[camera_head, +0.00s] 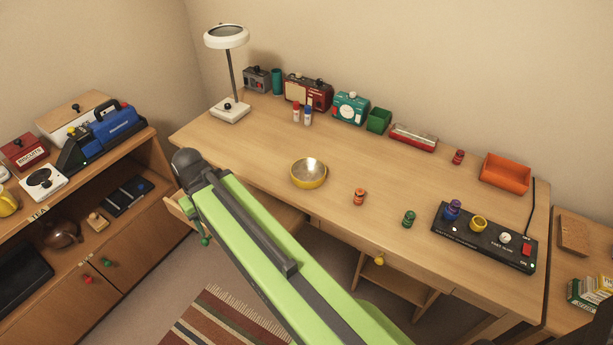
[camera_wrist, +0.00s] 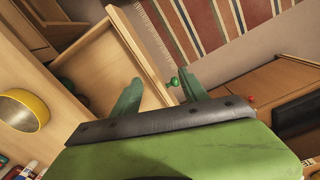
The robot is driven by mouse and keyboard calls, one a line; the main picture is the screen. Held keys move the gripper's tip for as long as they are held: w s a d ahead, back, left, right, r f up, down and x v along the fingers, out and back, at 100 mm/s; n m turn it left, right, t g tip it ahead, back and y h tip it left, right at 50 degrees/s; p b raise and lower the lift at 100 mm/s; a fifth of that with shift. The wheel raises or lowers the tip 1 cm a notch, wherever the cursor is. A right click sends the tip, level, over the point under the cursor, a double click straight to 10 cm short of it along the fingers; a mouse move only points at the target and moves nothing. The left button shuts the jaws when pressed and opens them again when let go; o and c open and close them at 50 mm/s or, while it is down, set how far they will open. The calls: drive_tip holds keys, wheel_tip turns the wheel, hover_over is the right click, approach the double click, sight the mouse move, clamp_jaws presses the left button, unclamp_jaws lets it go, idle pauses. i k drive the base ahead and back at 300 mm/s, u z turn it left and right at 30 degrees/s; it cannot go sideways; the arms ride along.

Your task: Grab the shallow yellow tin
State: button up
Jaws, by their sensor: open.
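The shallow yellow tin (camera_head: 308,174) is a round open bowl shape, yellow outside with a metallic inside. It stands upright on the desk, left of the middle. In the wrist view the tin (camera_wrist: 36,103) is at the left edge, partly cut off. My gripper (camera_wrist: 161,77) is open, its two green fingers apart, with no tin between them. It points down past the desk's front edge, over a pulled-out drawer (camera_wrist: 112,65) with a green knob (camera_wrist: 174,81). The knob shows between the fingers; I cannot tell how near it is. My arm hides most of the gripper in the head view.
The desk (camera_head: 240,150) is clear around the tin. An orange-red jar (camera_head: 359,197) and a green jar (camera_head: 408,219) stand to its right, before a black panel (camera_head: 485,238). A white lamp (camera_head: 230,111) and several boxes line the back. A cabinet (camera_head: 120,260) stands left.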

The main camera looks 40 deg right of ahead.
sight(305, 172)
drive_tip(key=u, duration=0.6)
drive_tip(key=i, duration=0.9)
drive_tip(key=z, duration=0.6)
